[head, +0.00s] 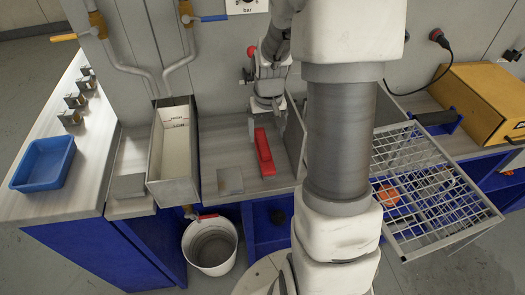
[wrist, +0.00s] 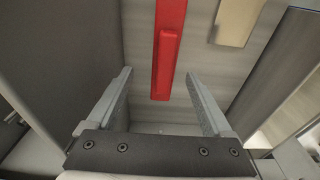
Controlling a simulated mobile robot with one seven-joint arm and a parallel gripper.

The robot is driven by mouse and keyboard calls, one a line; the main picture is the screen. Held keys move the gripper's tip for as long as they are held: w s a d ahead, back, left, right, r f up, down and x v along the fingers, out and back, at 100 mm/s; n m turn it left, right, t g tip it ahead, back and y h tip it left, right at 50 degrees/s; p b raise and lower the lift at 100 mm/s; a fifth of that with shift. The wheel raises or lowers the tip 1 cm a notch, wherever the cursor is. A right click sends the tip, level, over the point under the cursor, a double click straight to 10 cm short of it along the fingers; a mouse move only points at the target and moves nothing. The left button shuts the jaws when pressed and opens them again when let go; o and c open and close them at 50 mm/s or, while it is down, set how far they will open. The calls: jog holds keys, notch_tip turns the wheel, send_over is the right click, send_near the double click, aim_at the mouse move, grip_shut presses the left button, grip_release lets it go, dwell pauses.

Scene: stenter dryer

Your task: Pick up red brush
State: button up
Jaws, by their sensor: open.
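The red brush (head: 264,152) lies on the grey worktop, its long body running away from me in the head view. In the wrist view the red brush (wrist: 168,45) extends from the top edge down to between the finger tips, with a raised red strip along it. My gripper (head: 267,116) is above the worktop at the far end of the brush. In the wrist view my gripper (wrist: 159,75) is open, with one finger on each side of the brush's near end. Nothing is held. The height gap between fingers and brush is hard to judge.
A grey upright panel (head: 292,140) stands close right of the brush. An open metal trough (head: 174,150) is to the left, with a flat grey plate (head: 230,181) between. A wire rack (head: 425,180) is at the right. A bucket (head: 210,245) stands below on the floor.

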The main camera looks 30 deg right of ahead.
aim_at(263, 143)
jog(key=shift+w+a+f, duration=0.1)
jog(key=shift+w+f, duration=0.05)
jog(key=shift+f, duration=0.8)
jog(key=shift+w+a+f, duration=0.1)
jog(key=shift+w+f, duration=0.05)
jog(key=shift+f, duration=0.8)
jog(key=shift+w+a+f, duration=0.1)
jog(key=shift+w+f, duration=0.05)
jog(key=shift+f, duration=0.8)
grip_shut()
